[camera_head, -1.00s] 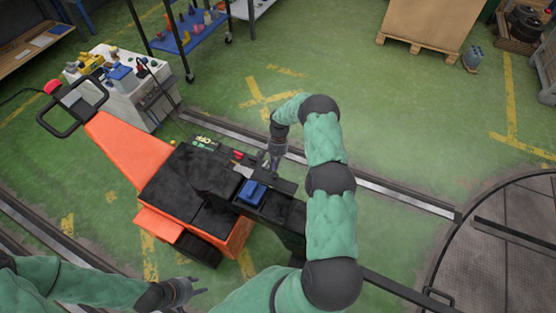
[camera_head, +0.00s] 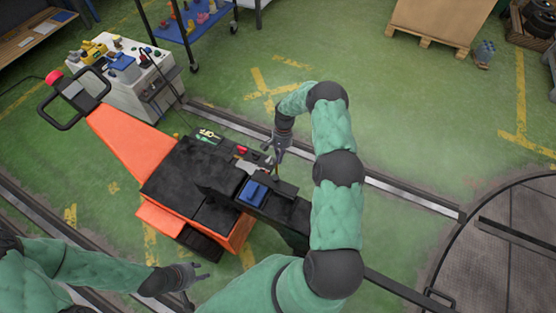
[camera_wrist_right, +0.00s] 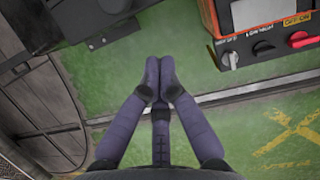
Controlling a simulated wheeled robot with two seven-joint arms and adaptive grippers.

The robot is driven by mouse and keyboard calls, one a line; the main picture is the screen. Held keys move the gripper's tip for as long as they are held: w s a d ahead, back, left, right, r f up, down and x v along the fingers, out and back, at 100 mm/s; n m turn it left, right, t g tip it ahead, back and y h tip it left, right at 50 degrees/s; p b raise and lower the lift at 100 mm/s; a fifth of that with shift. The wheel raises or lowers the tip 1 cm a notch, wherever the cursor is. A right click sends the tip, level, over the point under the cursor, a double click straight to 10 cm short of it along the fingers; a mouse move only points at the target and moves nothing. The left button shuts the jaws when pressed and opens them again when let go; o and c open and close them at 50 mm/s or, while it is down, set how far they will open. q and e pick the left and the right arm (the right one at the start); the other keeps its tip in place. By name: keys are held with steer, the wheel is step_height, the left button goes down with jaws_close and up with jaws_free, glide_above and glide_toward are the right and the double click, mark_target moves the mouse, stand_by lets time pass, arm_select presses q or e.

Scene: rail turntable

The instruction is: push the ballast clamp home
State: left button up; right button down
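The orange cart (camera_head: 130,145) has a black deck (camera_head: 190,175) and a small control panel at its right end. A red lever (camera_head: 241,150) shows there, and also in the right wrist view (camera_wrist_right: 303,40), beside a pale lever (camera_wrist_right: 230,61). The labels are too small to read fully, so I cannot tell which part is the ballast clamp. My right gripper (camera_head: 281,149) hangs just right of the panel; in the wrist view its fingertips (camera_wrist_right: 160,72) meet with nothing between them, apart from both levers. My left gripper (camera_head: 204,271) is open and empty at the front.
A blue block (camera_head: 254,192) sits in a black box at the cart's right end. A rail (camera_head: 410,193) runs behind the cart to the turntable (camera_head: 510,255). A white workbench (camera_head: 150,88) stands at the back left.

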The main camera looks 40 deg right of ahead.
arm_select(q)
steer(key=shift+s+a+r+p, duration=0.1)
steer(key=shift+s+r+p, duration=0.05)
steer(key=shift+r+p, duration=0.3)
steer(key=shift+s+a+r+p, duration=0.1)
steer(key=shift+r+p, duration=0.2)
steer(key=shift+r, duration=0.15)
arm_select(e)
steer(key=v, duration=0.9)
steer(key=shift+r, duration=0.4)
steer(key=shift+s+a, duration=0.1)
steer(key=shift+s, duration=0.05)
